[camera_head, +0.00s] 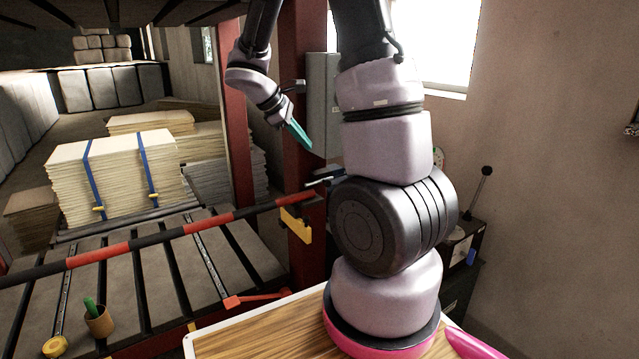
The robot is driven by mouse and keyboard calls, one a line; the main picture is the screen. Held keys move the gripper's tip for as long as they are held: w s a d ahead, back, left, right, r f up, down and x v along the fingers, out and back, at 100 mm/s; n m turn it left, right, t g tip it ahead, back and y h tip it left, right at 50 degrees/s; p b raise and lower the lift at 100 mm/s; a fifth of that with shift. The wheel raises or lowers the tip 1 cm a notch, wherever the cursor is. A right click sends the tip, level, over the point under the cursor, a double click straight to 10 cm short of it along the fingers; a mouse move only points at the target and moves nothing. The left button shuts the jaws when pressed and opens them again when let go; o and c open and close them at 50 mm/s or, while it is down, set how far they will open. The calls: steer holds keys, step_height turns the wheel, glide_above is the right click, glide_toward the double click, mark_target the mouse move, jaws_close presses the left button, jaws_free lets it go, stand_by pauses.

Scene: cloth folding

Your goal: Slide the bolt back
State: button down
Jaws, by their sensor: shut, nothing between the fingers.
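My gripper (299,134) hangs down at the upper middle, in front of the red post and beside the grey box. Its teal fingers are together and empty. Below it, a small metal rod, likely the bolt (319,182), sticks out to the left by a dark fitting on the red post (290,90). The gripper is apart from it, higher in the picture. My arm hides what lies right of the fitting, so I cannot tell how far the bolt is through. A red-and-black striped bar (150,238) runs from the left edge to the post just below the rod.
A grey box (322,105) is fixed by the post. A yellow bracket (296,224) sits below the bar's end. Strapped stacks of sheets (115,178) stand behind the bar. A black-knobbed lever (477,198) stands at right. A cup (99,322) is at lower left.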

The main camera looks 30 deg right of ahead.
steer(key=w+f+n+t+h, duration=0.2)
steer(key=w+f+n+h, duration=0.2)
steer(key=w+f+n, duration=0.7)
step_height(320, 180, down, 4)
steer(key=shift+w+d+r+t+h, duration=0.2)
steer(key=shift+w+d+t+h, duration=0.1)
steer(key=shift+w+d+t, duration=0.1)
glide_toward(333, 178)
steer(key=f, duration=0.1)
steer(key=s+f, duration=0.1)
steer(key=f, duration=0.1)
steer(key=shift+s+d, duration=0.3)
steer(key=shift+d, duration=0.05)
steer(key=shift+w+d+r, duration=0.1)
steer(key=shift+d, duration=1.3)
steer(key=shift+w+d+r, duration=0.1)
steer(key=shift+d, duration=1.3)
